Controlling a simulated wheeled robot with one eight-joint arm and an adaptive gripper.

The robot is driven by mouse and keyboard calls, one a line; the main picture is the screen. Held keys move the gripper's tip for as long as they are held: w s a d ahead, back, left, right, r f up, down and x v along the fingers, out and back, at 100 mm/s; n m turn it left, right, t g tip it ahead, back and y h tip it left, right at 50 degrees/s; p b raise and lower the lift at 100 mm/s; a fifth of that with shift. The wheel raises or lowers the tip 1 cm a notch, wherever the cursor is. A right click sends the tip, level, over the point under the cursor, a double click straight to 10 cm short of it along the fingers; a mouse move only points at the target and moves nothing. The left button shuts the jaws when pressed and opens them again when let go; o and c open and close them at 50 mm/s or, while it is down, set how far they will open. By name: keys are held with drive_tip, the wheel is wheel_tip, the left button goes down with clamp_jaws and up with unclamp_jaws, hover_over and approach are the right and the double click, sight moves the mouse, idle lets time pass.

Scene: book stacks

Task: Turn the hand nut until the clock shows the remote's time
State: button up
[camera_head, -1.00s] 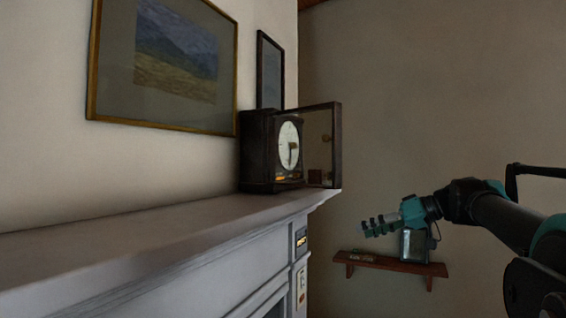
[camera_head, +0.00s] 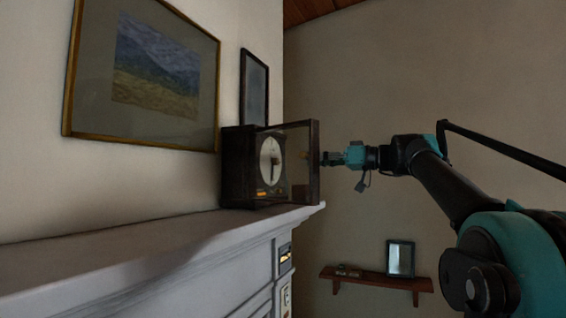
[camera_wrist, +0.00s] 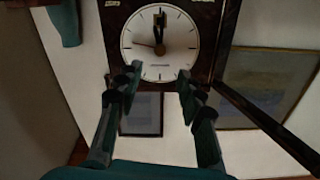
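The dark wooden clock (camera_head: 238,172) stands at the right end of the mantel with its glazed door (camera_head: 315,150) swung open. Its white dial (camera_head: 265,150) faces right. In the wrist view, the dial (camera_wrist: 185,45) appears upside down. Both dark hands (camera_wrist: 158,22) lie close together, pointing to the top of that picture; in the head view they point down. My gripper (camera_head: 328,158) is beside the door's outer edge. In the wrist view, my gripper (camera_wrist: 158,77) is open and empty, its fingers spread before the dial.
Small devices, one with a lit display (camera_head: 286,257), are on the mantel's side; their readings are illegible, and I cannot tell which is the remote. The mantel top (camera_head: 150,232) is clear. A framed painting (camera_head: 150,80) hangs left. A wall shelf (camera_head: 375,281) is lower right.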

drive_tip(key=x, duration=0.9)
drive_tip(key=shift+w+a, duration=0.15)
drive_tip(key=shift+a, duration=0.15)
clamp_jaws()
